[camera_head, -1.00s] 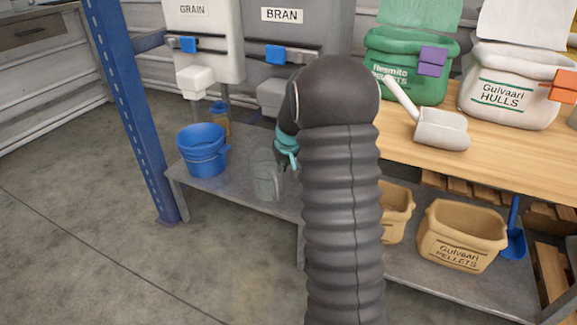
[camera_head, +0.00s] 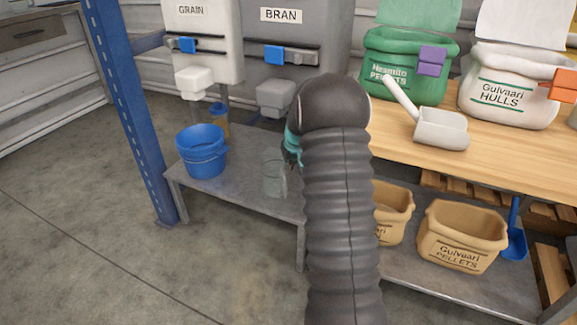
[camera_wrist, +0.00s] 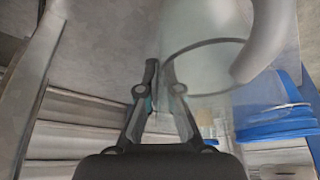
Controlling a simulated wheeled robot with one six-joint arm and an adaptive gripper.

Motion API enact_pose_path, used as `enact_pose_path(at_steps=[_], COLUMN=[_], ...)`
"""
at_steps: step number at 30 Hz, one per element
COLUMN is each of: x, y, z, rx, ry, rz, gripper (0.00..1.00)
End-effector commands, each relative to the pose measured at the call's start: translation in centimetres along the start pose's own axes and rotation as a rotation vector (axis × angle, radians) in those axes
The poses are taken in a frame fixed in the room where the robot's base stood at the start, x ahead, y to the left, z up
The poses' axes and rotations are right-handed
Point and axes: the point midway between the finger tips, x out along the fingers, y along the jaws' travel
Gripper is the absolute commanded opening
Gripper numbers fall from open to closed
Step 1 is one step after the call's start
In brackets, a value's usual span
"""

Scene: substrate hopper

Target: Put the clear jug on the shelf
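The clear jug (camera_head: 274,174) is see-through and looks upright over the low grey metal shelf (camera_head: 250,195), right of the blue bucket; I cannot tell whether its base touches the shelf. My gripper (camera_head: 291,158) is at the jug's upper right side, partly hidden behind my arm. In the wrist view the jug (camera_wrist: 205,30) is large and close, with its round rim and thick handle showing. My fingers (camera_wrist: 159,72) are close together with the jug's wall at their tips, so they look shut on it.
The blue bucket (camera_head: 203,155) stands on the shelf's left part. A blue post (camera_head: 128,110) rises at its left end. GRAIN (camera_head: 200,50) and BRAN (camera_head: 275,60) hoppers hang above. A wooden counter (camera_head: 480,165) is on the right, with tan sacks (camera_head: 460,235) below.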

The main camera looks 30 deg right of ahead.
Motion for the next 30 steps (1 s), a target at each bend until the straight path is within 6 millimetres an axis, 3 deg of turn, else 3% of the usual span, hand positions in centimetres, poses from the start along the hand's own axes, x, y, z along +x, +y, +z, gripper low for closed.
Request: enact_pose_path(at_steps=[5,9,21,30], x=[0.4,0.3,-0.4,-5.8], y=[0.0,0.0,0.0,0.1], z=[0.2,0.1,-0.1,-0.1], rx=[0.001,0.001,0.001,0.002], ry=[0.0,-0.001,0.0,0.003], rz=[0.0,0.0,0.0,0.001], gripper=[0.0,0.31,0.31,0.31])
